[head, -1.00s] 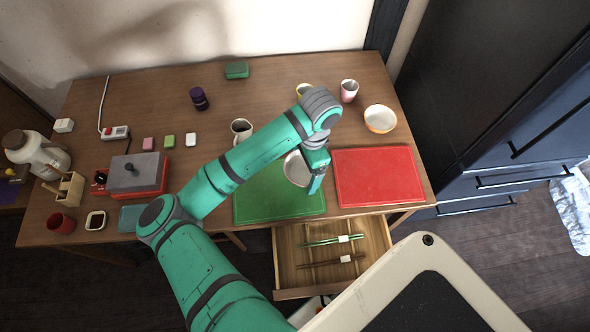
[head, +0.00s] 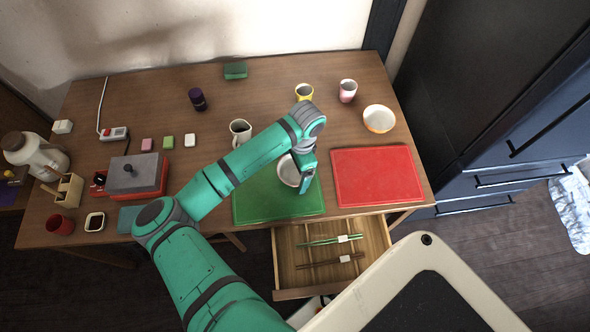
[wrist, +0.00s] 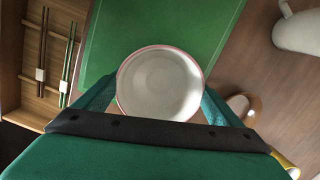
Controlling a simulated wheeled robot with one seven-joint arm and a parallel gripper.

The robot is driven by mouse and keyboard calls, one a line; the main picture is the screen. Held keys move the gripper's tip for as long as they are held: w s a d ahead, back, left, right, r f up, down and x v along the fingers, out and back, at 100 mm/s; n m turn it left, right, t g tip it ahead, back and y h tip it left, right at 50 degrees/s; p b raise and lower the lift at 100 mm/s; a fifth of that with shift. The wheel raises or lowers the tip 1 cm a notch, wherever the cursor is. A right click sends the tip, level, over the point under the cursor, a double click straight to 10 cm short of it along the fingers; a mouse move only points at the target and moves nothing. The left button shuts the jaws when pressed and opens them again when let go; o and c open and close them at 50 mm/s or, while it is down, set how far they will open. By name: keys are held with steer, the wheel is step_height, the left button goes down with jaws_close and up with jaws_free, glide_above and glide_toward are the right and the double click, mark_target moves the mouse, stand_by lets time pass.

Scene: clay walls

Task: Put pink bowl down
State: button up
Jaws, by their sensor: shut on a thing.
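The pink bowl, white inside with a thin pink rim, shows in the head view (head: 288,171) over the right part of the green mat (head: 262,204). In the wrist view the bowl (wrist: 160,84) sits upright between the fingers, with the green mat (wrist: 135,25) beyond it. My gripper (head: 305,178) is shut on the bowl at its sides. The bowl's underside is hidden, so I cannot tell whether it touches the mat.
A red mat (head: 376,176) lies to the right, with another bowl (head: 379,119) behind it. A white mug (head: 240,131), yellow cup (head: 304,92) and pink cup (head: 347,90) stand behind. An open drawer (head: 330,252) holding chopsticks juts out in front.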

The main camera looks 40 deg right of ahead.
steer(key=o, duration=1)
steer(key=shift+f, duration=0.1)
steer(key=r, duration=0.4)
steer(key=d+r, duration=0.1)
steer(key=r, duration=0.7)
steer(key=shift+s+d+r, duration=0.1)
steer(key=shift+s+d, duration=0.1)
